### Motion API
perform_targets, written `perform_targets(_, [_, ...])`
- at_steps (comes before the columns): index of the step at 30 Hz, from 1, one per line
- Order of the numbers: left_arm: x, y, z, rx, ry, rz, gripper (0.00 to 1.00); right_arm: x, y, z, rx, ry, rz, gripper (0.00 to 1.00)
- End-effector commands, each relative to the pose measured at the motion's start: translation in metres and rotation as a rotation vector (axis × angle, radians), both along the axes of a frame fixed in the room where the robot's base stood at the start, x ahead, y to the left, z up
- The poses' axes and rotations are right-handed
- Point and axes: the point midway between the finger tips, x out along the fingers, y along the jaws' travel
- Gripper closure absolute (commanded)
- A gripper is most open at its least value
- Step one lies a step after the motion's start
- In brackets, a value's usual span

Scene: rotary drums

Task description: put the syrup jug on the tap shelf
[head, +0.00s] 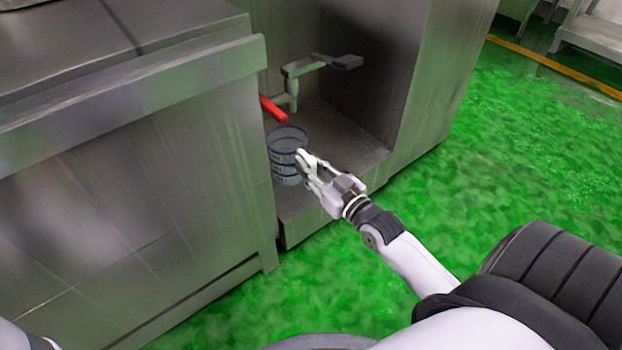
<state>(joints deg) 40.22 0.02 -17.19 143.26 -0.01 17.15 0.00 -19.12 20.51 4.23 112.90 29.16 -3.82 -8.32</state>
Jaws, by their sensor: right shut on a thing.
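The syrup jug (284,145) is a clear, cup-shaped container with blue bands. It stands upright in the recess of the steel cabinet, at the left front of the tap shelf (350,158). I cannot tell whether its base touches the shelf. My right gripper (303,163) reaches in from the lower right and is shut on the jug's right side. The metal tap (298,72) with its lever is above and behind the jug. My left gripper is not in view.
A red handle (273,109) sticks out just above the jug. A steel counter (140,170) stands close on the left and borders the recess. The cabinet's side wall (430,80) bounds it on the right. Green floor (530,150) is open on the right.

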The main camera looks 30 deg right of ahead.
Motion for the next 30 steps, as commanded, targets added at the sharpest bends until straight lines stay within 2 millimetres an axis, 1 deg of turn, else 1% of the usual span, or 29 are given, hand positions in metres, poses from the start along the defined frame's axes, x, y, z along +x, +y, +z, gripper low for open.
perform_targets(1, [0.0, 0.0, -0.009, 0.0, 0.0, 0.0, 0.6, 0.0, 0.0, -0.008, 0.001, -0.001, 0.0, 1.0])
perform_targets(3, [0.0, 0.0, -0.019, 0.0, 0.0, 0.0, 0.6, 0.0, 0.0, -0.018, 0.001, -0.001, -0.001, 1.0])
perform_targets(7, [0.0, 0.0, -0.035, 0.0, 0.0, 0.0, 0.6, -0.001, 0.0, -0.033, -0.001, -0.002, -0.001, 1.0])
perform_targets(9, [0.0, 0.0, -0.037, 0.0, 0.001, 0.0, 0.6, -0.001, 0.0, -0.034, -0.001, -0.003, -0.001, 1.0])
perform_targets(15, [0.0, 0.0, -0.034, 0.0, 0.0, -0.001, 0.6, -0.001, 0.0, -0.031, -0.001, -0.002, -0.001, 1.0])
perform_targets(19, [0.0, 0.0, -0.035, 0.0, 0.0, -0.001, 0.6, -0.001, 0.0, -0.034, -0.001, -0.001, -0.001, 1.0])
perform_targets(20, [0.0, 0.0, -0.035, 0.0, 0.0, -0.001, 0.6, -0.001, 0.0, -0.035, -0.001, 0.001, 0.0, 0.79])
perform_targets(28, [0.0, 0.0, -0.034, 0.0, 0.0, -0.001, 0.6, -0.001, 0.0, -0.035, -0.001, 0.0, -0.001, 0.61])
perform_targets(30, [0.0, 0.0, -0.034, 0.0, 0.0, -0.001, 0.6, -0.001, 0.0, -0.035, -0.001, 0.0, -0.001, 0.6])
